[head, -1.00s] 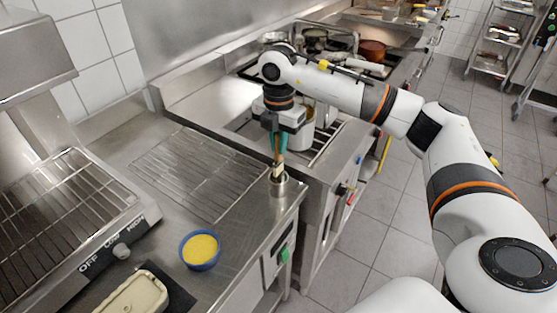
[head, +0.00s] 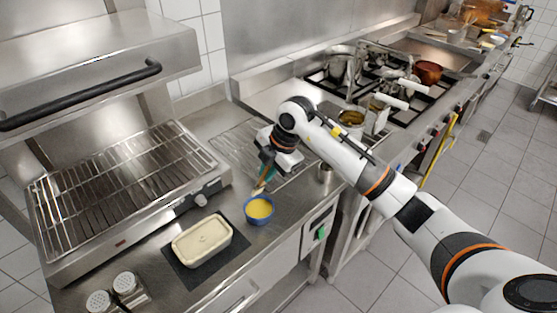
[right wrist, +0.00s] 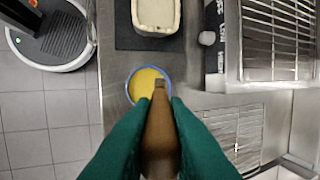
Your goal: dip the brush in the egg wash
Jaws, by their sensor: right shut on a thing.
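My right gripper (head: 268,170), with green fingers, is shut on the wooden handle of the brush (head: 261,186). My left gripper is not in view.
A cream loaf dish (head: 202,241) on a dark mat stands left of the bowl. Two shakers (head: 115,290) are at the front left. A grill (head: 120,190) is on the left. A wire rack (head: 236,148) and a steel cup (head: 326,172) are behind the bowl.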

